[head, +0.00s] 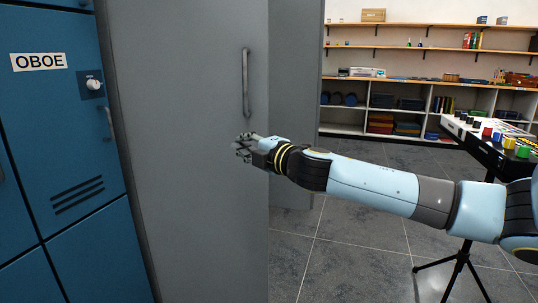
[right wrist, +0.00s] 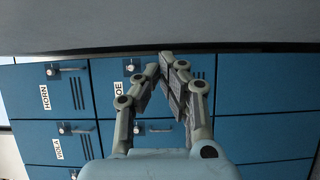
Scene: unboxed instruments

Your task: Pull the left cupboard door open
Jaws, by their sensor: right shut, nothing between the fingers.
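The left cupboard door (head: 185,130) is a tall grey panel in the head view, with an upright metal handle (head: 246,85) near its right edge. Its lower edge is out of view, and how far it stands open I cannot tell. My right gripper (head: 240,146) is in front of the door, below the handle and apart from it. Its fingers are shut and empty, pointing left. In the right wrist view the fingertips (right wrist: 166,60) come together just by a dark grey surface (right wrist: 150,28), probably the door. My left gripper is not in view.
Blue lockers (head: 60,150), one labelled OBOE, stand at the left. Another grey panel (head: 295,100) stands right of the door, farther back. A black stand with coloured items (head: 490,145) and filled shelves (head: 400,85) are at the right.

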